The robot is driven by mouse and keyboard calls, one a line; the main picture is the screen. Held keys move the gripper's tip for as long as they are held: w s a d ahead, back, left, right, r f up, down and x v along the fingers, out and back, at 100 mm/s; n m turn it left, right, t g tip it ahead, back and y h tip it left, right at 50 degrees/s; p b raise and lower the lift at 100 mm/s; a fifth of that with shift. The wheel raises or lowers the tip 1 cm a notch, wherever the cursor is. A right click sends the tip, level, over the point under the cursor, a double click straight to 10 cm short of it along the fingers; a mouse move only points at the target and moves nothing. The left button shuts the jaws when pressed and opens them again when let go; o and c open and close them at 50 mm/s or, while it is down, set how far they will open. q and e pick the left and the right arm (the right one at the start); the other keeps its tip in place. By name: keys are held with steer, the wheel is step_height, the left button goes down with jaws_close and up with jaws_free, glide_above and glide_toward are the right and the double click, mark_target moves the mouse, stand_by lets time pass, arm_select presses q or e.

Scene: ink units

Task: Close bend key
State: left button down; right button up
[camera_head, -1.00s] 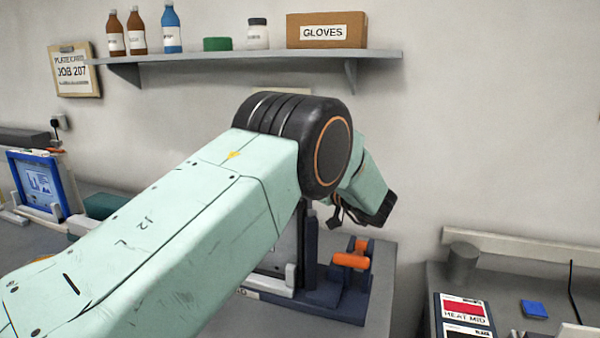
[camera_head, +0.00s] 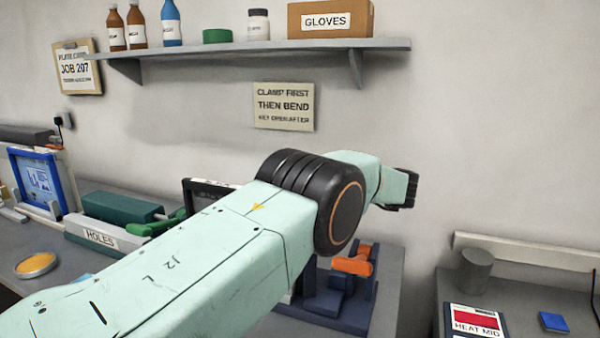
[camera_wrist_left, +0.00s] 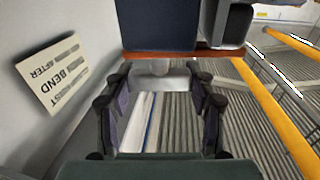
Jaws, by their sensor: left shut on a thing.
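My left gripper (camera_wrist_left: 160,112) has its two dark fingers apart in the left wrist view, with an orange-brown bar (camera_wrist_left: 180,57) crossing at their tips. The gripper is shut on this bar, though the exact contact is hard to see. A dark navy block (camera_wrist_left: 160,22) lies just beyond the bar. In the head view, the navy bending unit (camera_head: 350,310) stands on the bench with an orange handle (camera_head: 352,265) on it. My left arm hides much of the unit, and the gripper's fingers cannot be made out there. I cannot tell which part is the bend key. My right gripper is not in view.
A wall sign (camera_head: 284,106) reads "CLAMP FIRST THEN BEND". A shelf (camera_head: 240,47) with bottles and a gloves box runs above. A unit marked "HOLES" (camera_head: 100,236) stands left. The right bench holds a heat panel (camera_head: 475,322) and a blue block (camera_head: 553,321).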

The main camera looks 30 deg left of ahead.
arm_select(q)
steer(key=shift+a+r, duration=0.1)
steer(key=shift+r, duration=0.2)
steer(key=c, duration=0.9)
jaws_free()
steer(key=shift+c, duration=0.2)
steer(key=o, duration=0.5)
steer(key=shift+s+f, duration=0.15)
steer(key=shift+f, duration=0.1)
steer(key=shift+w+d, duration=0.2)
steer(key=shift+d, duration=0.15)
steer(key=d, duration=0.6)
steer(key=shift+d, duration=0.3)
